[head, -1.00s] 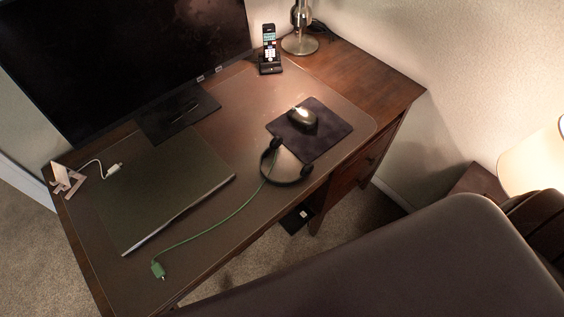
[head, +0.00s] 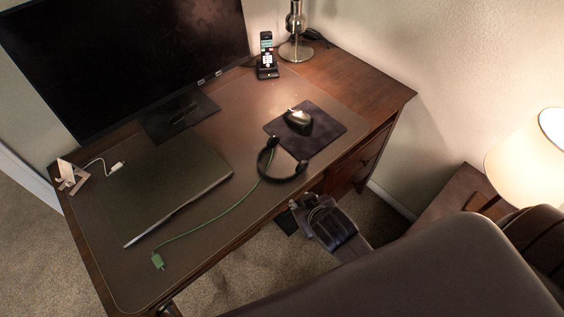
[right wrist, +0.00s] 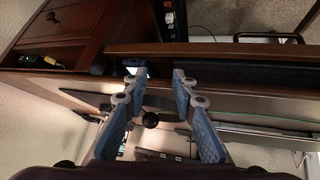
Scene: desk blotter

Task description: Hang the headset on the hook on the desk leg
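The black headset (head: 264,162) lies on the blotter near the desk's front edge, in front of the mouse pad in the head view. A green cable runs beside it toward the lower left. My right gripper (head: 294,205) is just off the front edge, below the headset in the picture and apart from it. In the right wrist view its blue-padded fingers (right wrist: 155,75) are spread with nothing between them. A small dark part at the bottom edge of the head view (head: 168,310) may be my left gripper; its state is unclear. I cannot make out the hook.
The desk (head: 352,85) holds a monitor (head: 120,55), a closed laptop (head: 165,185), a mouse pad (head: 325,128) with a mouse (head: 298,119), and a phone in a dock (head: 267,58). A dark chair back (head: 430,265) fills the lower right. A lamp (head: 530,155) stands behind it.

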